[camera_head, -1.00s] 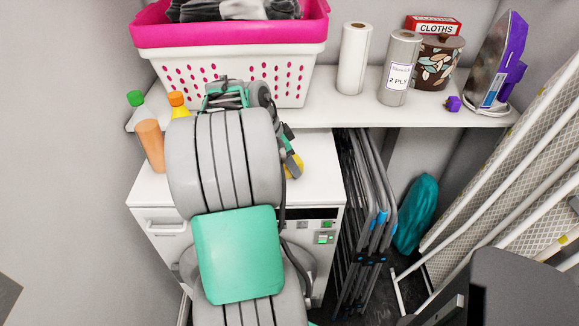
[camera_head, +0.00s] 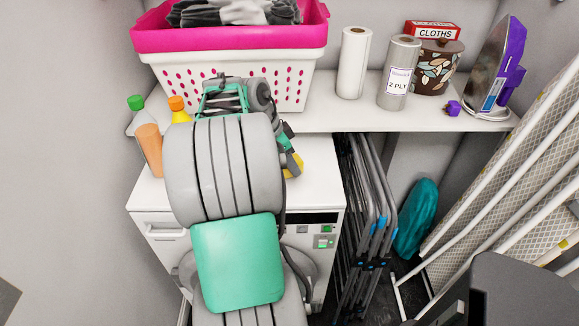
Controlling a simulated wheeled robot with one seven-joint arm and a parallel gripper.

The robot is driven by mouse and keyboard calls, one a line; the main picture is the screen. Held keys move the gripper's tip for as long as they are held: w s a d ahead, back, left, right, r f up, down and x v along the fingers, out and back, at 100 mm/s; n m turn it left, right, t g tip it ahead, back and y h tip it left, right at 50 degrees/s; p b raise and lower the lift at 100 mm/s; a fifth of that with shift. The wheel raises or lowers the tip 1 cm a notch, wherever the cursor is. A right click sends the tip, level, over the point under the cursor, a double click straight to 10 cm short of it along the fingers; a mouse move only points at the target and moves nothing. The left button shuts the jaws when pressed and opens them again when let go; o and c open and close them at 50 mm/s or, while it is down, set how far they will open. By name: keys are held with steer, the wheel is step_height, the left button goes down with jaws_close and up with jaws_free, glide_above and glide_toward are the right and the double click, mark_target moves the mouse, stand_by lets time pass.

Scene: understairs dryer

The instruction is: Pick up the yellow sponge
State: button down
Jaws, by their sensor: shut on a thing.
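The yellow sponge (camera_head: 297,166) shows as a small yellow patch at the right side of my arm, over the white top of the dryer. My gripper (camera_head: 291,163) is shut on the sponge. My arm hides most of both, so I cannot tell whether the sponge touches the dryer top.
The white dryer (camera_head: 318,170) stands below a white shelf (camera_head: 330,117). The shelf holds a pink-and-white basket (camera_head: 300,60), paper rolls (camera_head: 354,62), a patterned pot (camera_head: 437,66) and an iron (camera_head: 497,65). Bottles (camera_head: 148,147) stand left of my arm. Folded racks (camera_head: 365,220) stand right.

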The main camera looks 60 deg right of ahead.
steer(key=s+a+r+p, duration=0.1)
steer(key=s+a+r, duration=0.5)
steer(key=a+r, duration=0.5)
steer(key=shift+s+a, duration=0.2)
steer(key=shift+a, duration=0.55)
